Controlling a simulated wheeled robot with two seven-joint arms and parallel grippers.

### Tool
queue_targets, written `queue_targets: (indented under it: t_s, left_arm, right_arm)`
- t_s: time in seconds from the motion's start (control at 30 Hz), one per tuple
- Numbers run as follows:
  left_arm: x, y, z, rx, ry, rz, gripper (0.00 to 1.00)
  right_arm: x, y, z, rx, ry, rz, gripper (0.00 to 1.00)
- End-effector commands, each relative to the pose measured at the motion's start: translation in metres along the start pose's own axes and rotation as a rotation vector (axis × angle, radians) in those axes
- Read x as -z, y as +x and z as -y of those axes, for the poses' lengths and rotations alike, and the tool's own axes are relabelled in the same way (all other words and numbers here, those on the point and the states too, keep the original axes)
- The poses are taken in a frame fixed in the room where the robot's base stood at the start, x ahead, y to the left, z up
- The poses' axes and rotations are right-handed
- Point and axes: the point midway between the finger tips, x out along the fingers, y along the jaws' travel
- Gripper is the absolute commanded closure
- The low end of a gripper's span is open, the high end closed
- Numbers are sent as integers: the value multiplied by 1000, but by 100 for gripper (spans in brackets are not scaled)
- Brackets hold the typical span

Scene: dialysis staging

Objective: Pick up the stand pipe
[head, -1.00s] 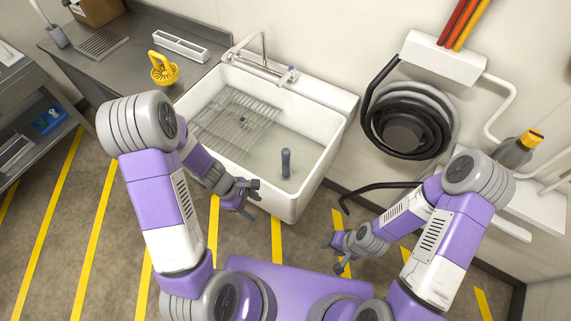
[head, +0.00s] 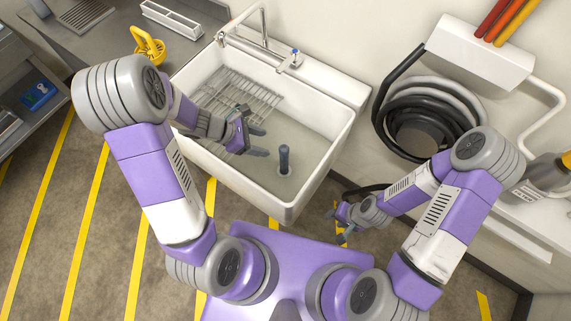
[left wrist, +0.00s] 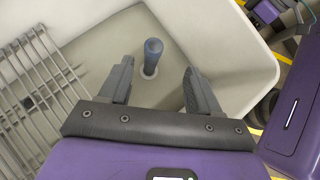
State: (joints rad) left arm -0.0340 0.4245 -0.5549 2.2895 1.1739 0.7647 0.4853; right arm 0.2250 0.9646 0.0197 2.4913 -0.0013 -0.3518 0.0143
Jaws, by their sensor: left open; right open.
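The stand pipe (head: 284,158) is a dark blue-grey tube standing upright in the basin of the white sink (head: 325,176). My left gripper (head: 262,141) is open and empty over the basin, to the left of the pipe and apart from it. In the left wrist view the stand pipe (left wrist: 152,56) shows beyond the open fingers of my left gripper (left wrist: 158,84), roughly in line with the gap between them. My right gripper (head: 340,225) is open and empty, outside the sink at its front right.
A wire rack (head: 238,100) covers the left part of the basin, and it also shows in the left wrist view (left wrist: 35,85). A faucet (head: 262,40) stands at the sink's back edge. A yellow basket (head: 148,45) sits on the counter. A coiled black hose (head: 425,115) hangs at right.

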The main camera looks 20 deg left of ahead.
Motion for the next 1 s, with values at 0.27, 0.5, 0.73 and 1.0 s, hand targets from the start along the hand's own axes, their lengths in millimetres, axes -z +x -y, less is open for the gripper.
queue_targets:
  t_s: [0.27,0.5,0.73,1.0]
  left_arm:
    - [16,27,0,4,2,-1,37]
    - [16,69,0,4,3,-2,37]
    - [14,86,-1,1,2,-2,37]
    - [13,125,-6,3,3,-2,37]
  right_arm:
    - [2,25,-9,0,0,-1,57]
    - [2,42,-16,0,0,-1,57]
    - [3,48,-18,0,0,-1,57]
    - [3,64,-24,0,0,-1,57]
